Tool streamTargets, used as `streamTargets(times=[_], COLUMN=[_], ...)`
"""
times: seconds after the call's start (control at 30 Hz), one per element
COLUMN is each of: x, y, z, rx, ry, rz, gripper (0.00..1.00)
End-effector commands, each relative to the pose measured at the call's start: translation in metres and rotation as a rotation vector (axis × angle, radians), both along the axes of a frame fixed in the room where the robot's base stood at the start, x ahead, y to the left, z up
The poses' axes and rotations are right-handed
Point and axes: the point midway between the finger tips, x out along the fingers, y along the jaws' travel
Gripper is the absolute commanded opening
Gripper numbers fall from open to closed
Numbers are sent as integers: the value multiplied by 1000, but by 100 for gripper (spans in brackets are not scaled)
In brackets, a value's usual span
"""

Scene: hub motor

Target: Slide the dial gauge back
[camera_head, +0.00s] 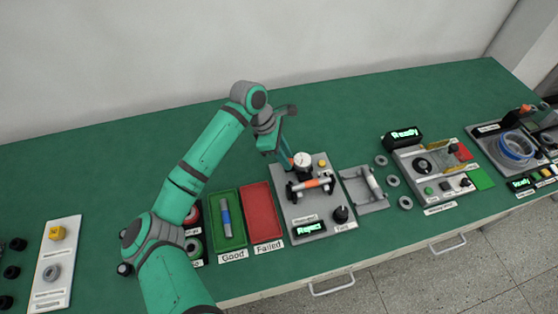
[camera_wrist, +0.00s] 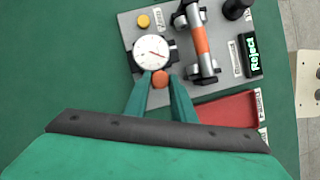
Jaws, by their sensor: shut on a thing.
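The dial gauge (camera_wrist: 152,52) has a round white face with a red needle. It sits on a grey test fixture (camera_head: 318,209), beside a shaft (camera_wrist: 200,42) with an orange middle band that lies across two black supports. In the head view the dial (camera_head: 302,160) is at the back of the fixture, just behind the shaft. My gripper (camera_wrist: 160,82) is shut on the orange-brown knob (camera_wrist: 160,79) next to the dial. In the head view my gripper (camera_head: 289,160) reaches the gauge from the left, and the knob is hidden there.
The fixture's display (camera_head: 309,228) reads "Reject". A green Good tray (camera_head: 238,238) holding a blue-banded shaft and an empty red Failed tray (camera_head: 266,230) stand left of the fixture. A grey cradle (camera_head: 362,203) and several rings lie to its right. The table behind is clear.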

Motion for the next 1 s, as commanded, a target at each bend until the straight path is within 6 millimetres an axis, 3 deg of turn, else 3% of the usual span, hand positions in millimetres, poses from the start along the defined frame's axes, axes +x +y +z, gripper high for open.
streamTargets(times=[0.3,0.33,0.4,0.77,1.0], x=[5,5,5,4,7], y=[-1,-1,-1,0,15], z=[1,1,1,5,38], rx=[0,1,1,1,3], ry=[-11,-12,-12,-8,-11], rz=[3,4,4,0,2], gripper=[0,30,41,41,41])
